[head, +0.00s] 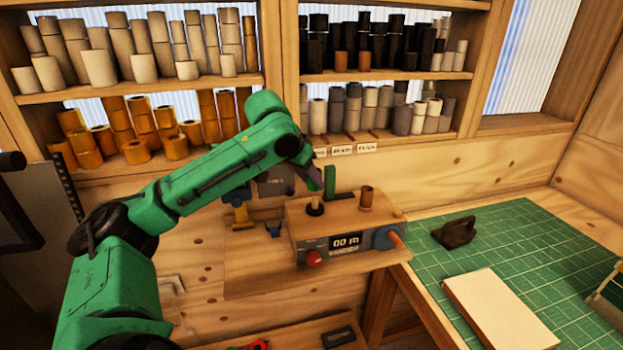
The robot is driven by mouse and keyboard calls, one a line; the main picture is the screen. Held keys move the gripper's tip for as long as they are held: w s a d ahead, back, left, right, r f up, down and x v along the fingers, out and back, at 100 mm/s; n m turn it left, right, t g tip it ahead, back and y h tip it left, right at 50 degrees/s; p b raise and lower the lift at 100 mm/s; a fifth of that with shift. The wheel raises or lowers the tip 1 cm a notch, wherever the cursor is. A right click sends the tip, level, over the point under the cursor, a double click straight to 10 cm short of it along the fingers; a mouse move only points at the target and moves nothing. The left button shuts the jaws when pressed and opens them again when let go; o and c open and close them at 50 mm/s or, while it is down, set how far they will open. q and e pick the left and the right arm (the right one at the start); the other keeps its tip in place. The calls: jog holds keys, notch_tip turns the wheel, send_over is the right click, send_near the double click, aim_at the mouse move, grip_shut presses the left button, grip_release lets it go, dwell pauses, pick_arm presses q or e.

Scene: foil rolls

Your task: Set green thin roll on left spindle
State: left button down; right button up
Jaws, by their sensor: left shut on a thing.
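My left gripper (318,176) is above the machine, at the end of my green arm, shut on the green thin roll (330,183). The roll looks like a narrow upright green shape, just right of the fingers. The fingers are small and dark, so the exact grip is hard to see. The left spindle (315,206) is a short peg with a dark base on top of the machine (345,225). It stands below and slightly left of the roll, which appears apart from it. My right gripper is not in view.
A brown cylinder (367,196) stands on the machine's right side. The machine has a display, a red knob and a blue-orange handle. A green cutting mat (510,250) at right holds a dark object (454,232) and a pale board (500,308). Shelves of rolls stand behind.

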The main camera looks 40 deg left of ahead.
aim_at(314, 199)
pick_arm(q)
jog(key=b+x, duration=0.1)
jog(key=x, duration=0.1)
jog(key=shift+f+b, duration=0.3)
jog(key=shift+f, duration=0.25)
jog(key=shift+s+f+b, duration=0.25)
jog(key=shift+f+b, duration=0.4)
jog(key=shift+b, duration=0.1)
jog(key=shift+w+f+b, duration=0.1)
jog(key=shift+f+b, duration=0.55)
jog(key=shift+f, duration=0.25)
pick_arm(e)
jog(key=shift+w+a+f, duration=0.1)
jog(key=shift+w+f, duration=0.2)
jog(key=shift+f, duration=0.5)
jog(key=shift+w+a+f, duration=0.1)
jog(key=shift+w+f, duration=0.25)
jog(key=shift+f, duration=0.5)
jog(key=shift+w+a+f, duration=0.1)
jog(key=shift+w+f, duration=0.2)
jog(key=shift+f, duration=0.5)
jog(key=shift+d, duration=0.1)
pick_arm(q)
jog(key=shift+c, duration=2)
grip_release()
